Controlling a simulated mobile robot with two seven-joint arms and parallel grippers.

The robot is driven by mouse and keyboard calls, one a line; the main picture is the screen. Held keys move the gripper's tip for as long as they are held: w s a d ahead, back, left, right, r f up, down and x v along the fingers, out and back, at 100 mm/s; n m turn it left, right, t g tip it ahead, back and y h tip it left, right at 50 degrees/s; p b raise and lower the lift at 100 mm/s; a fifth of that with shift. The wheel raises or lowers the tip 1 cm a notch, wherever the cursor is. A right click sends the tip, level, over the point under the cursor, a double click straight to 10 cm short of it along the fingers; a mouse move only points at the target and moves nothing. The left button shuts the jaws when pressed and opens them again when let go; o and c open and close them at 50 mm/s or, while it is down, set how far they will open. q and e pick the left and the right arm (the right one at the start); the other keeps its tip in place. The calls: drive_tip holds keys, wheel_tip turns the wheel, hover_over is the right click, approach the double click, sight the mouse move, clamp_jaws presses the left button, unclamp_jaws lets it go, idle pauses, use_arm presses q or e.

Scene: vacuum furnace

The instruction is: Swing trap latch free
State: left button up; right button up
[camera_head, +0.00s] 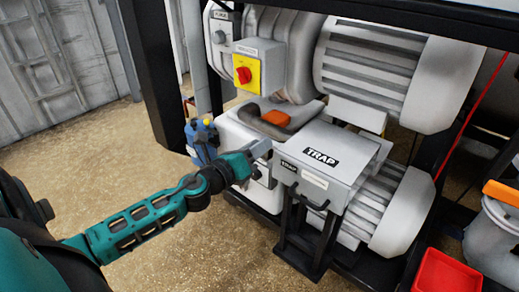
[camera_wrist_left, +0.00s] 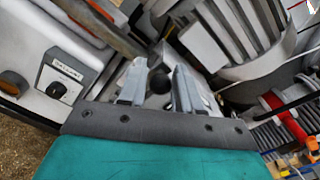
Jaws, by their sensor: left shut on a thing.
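My left gripper (camera_head: 262,150) reaches in from the left and is at the box's upper left edge. In the left wrist view, my left gripper (camera_wrist_left: 158,90) is shut with a small black round knob, seemingly the trap latch (camera_wrist_left: 159,80), between its fingers. The rest of the latch is hidden by the fingers in both views. My right gripper is in neither view.
Behind the trap are ribbed grey pump bodies (camera_head: 370,65) and a yellow box with a red switch (camera_head: 243,75). A blue device (camera_head: 202,138) stands beyond my left wrist. A red bin (camera_head: 447,272) is at lower right. The floor at left is clear.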

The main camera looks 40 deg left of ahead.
use_arm(q)
drive_tip(key=shift+s+d+f+n, duration=0.1)
drive_tip(key=shift+f+n, duration=0.2)
drive_tip(key=shift+f, duration=0.1)
drive_tip(key=o, duration=0.8)
drive_tip(key=shift+o, duration=0.2)
drive_tip(key=shift+r, duration=0.25)
drive_tip(key=s+a+b, duration=0.1)
drive_tip(key=s, duration=1.1)
drive_tip(key=shift+s+b, duration=0.3)
drive_tip(key=shift+s, duration=0.1)
